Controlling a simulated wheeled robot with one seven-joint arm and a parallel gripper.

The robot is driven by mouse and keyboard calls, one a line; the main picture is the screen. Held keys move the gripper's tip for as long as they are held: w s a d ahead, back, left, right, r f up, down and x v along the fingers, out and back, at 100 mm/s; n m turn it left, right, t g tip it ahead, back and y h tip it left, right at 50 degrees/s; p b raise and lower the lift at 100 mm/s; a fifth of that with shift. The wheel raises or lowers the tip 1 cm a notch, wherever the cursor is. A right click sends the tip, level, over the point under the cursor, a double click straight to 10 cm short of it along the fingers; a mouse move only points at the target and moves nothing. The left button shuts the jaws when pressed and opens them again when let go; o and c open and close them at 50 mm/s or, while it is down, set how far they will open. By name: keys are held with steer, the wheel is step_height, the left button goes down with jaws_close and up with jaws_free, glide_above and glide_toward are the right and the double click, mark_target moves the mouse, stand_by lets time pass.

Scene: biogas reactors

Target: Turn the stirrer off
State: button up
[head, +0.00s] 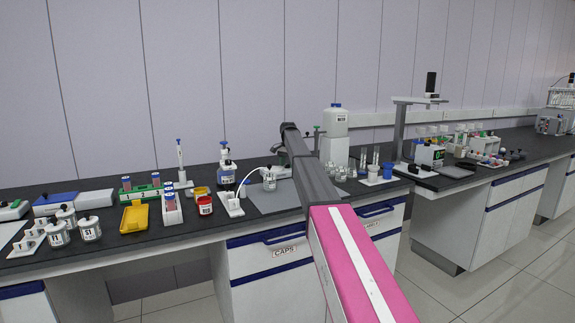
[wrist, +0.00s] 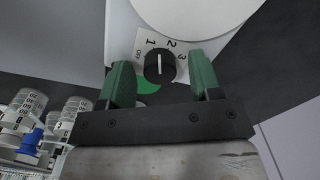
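The stirrer's white body (wrist: 122,22) fills the top of the wrist view, with a pale round top plate (wrist: 195,10) on it. Its black knob (wrist: 160,66) sits on a dial marked OFF, 1, 2 and 3. The knob's pale line looks roughly upright, near the gap between 1 and 2; I cannot tell the exact setting. My gripper (wrist: 162,75) is open, its green fingers on either side of the knob, with visible gaps. In the head view my arm hides most of the stirrer and the gripper's tips.
A large white bottle (head: 334,121) stands right of my arm, with small glassware near it. Left of my arm are a grey mat (head: 262,207), a blue-capped bottle (head: 226,178), a yellow tray (head: 135,217) and jars (head: 90,229). In the wrist view, graduated glassware (wrist: 28,105) stands at the left.

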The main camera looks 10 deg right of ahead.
steer(key=shift+r, duration=0.15)
step_height(320, 180, up, 10)
steer(key=shift+r, duration=0.25)
stand_by(0.3)
steer(key=shift+d, duration=0.1)
step_height(320, 180, down, 11)
steer(key=m, duration=0.3)
steer(key=shift+m, duration=0.3)
stand_by(0.3)
steer(key=shift+r, duration=0.1)
steer(key=c, duration=0.9)
